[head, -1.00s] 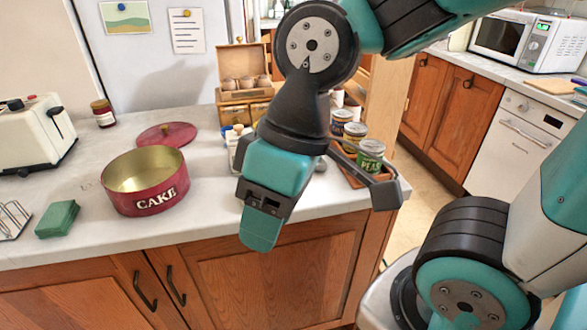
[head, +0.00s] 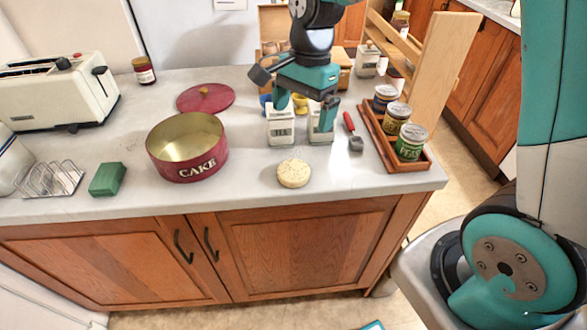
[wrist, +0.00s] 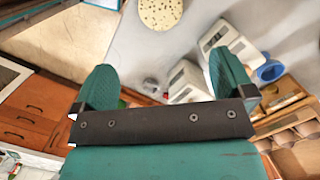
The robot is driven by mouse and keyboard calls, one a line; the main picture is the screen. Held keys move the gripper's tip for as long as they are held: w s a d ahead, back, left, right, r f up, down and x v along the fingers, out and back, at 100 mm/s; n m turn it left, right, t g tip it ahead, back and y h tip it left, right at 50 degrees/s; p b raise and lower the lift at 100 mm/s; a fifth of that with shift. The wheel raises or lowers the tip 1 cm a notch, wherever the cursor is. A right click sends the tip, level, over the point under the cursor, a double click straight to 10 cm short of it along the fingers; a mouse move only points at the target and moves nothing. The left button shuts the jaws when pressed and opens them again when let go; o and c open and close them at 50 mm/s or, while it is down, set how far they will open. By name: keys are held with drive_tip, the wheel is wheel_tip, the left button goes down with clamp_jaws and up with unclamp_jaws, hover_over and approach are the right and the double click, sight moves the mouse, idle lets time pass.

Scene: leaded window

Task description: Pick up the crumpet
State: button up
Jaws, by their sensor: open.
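The crumpet (head: 294,173) is a pale round speckled disc lying flat on the counter near its front edge, right of the red cake tin. In the wrist view the crumpet (wrist: 160,12) shows at the top edge, partly cut off. My gripper (head: 304,106) is open above and behind the crumpet, in front of or over the white canisters. In the wrist view my gripper (wrist: 163,68) has its two teal fingers apart with nothing between them, and the crumpet lies beyond the fingertips.
A white tea canister (head: 280,128) and a second white canister (head: 321,126) stand close behind the crumpet. The cake tin (head: 187,148) is left, the wooden tray (head: 420,167) of cans right. A red-handled tool (head: 349,123) lies between. The counter around the crumpet is clear.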

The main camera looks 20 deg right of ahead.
sight(294, 169)
drive_tip(key=f, duration=0.4)
drive_tip(key=a+f+p, duration=0.1)
drive_tip(key=f, duration=0.4)
drive_tip(key=s+a+f+p, duration=0.1)
drive_tip(key=f, duration=0.3)
drive_tip(key=shift+a+f, duration=0.1)
drive_tip(key=shift+f, duration=0.25)
drive_tip(key=c, duration=0.9)
